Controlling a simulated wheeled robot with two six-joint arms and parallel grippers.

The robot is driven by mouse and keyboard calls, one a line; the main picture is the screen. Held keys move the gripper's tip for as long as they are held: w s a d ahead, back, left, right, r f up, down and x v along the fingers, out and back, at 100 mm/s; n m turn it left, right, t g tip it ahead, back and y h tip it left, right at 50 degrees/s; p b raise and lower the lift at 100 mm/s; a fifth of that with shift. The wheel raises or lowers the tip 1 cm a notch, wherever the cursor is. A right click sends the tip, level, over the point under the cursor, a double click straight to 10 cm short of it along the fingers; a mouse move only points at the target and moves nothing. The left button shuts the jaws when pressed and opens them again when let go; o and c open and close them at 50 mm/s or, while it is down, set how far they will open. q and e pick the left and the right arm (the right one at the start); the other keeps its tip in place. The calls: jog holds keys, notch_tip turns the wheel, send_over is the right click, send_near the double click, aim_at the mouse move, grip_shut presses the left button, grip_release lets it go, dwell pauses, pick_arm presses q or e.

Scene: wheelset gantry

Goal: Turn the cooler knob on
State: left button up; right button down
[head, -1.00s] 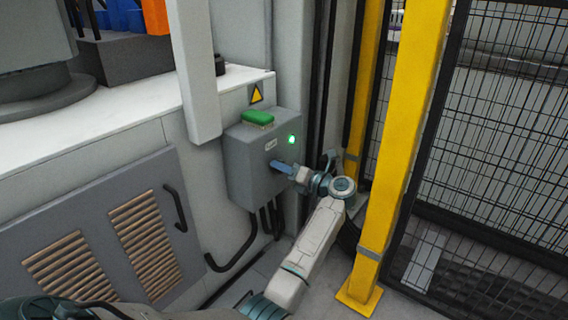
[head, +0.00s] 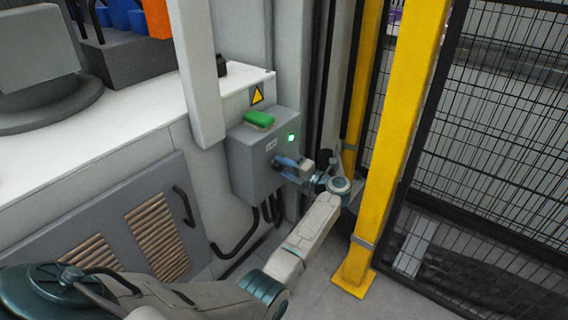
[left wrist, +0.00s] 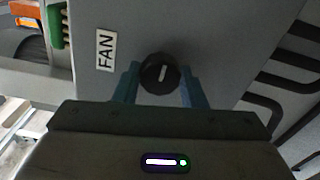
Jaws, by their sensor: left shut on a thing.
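The cooler knob (left wrist: 160,73) is black and round with a white line on its face. It sits on the front of a grey control box (head: 252,165), beside a label reading FAN (left wrist: 105,50). In the left wrist view the white line runs nearly along the picture's vertical, slightly tilted. My left gripper (left wrist: 160,88) has its two blue fingers on either side of the knob and is shut on it. In the head view my left gripper (head: 285,163) is at the box front and hides the knob. My right gripper is not in view.
A green light (head: 292,138) glows on the box, and a green brush-like object (head: 259,119) lies on top. A yellow post (head: 395,140) and black mesh fence (head: 500,130) stand close to the right of my arm. Black cables (head: 272,208) hang below the box.

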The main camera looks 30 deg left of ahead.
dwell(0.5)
pick_arm(q)
jog(key=o, duration=1)
jog(key=d, duration=1)
jog(key=shift+s+d+r+p, duration=0.1)
jog(key=shift+s+d+p, duration=0.25)
jog(key=shift+s+d, duration=0.05)
